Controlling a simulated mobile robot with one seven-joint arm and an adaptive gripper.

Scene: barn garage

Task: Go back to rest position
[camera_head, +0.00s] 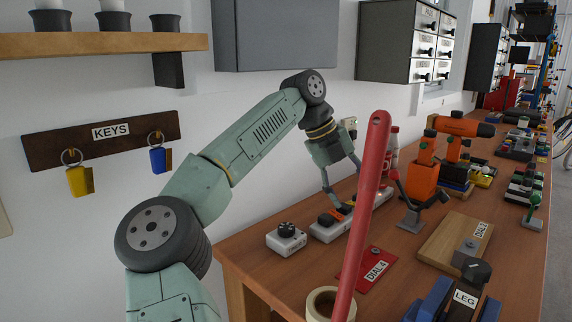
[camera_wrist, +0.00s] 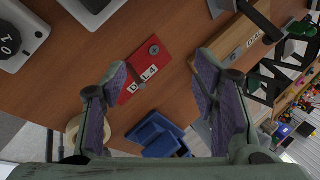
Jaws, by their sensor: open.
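My gripper (camera_head: 350,185) hangs at the end of my green arm, over the left side of the wooden workbench (camera_head: 258,250). It also shows in the wrist view (camera_wrist: 160,75), where its two fingers are spread apart with nothing between them. The fingers point down near a white box with an orange and black top (camera_head: 329,228). I cannot tell whether a fingertip touches it. A red pole (camera_head: 362,220) stands in front and hides part of the bench beside the gripper.
A white dial box (camera_head: 286,239), a red DIAL 4 plate (camera_head: 376,265), a tape roll (camera_head: 320,300) and a wooden dial board (camera_head: 455,242) lie nearby. An orange device (camera_head: 424,180) stands to the right. A grey wall cabinet (camera_head: 275,35) and shelf (camera_head: 100,44) hang above.

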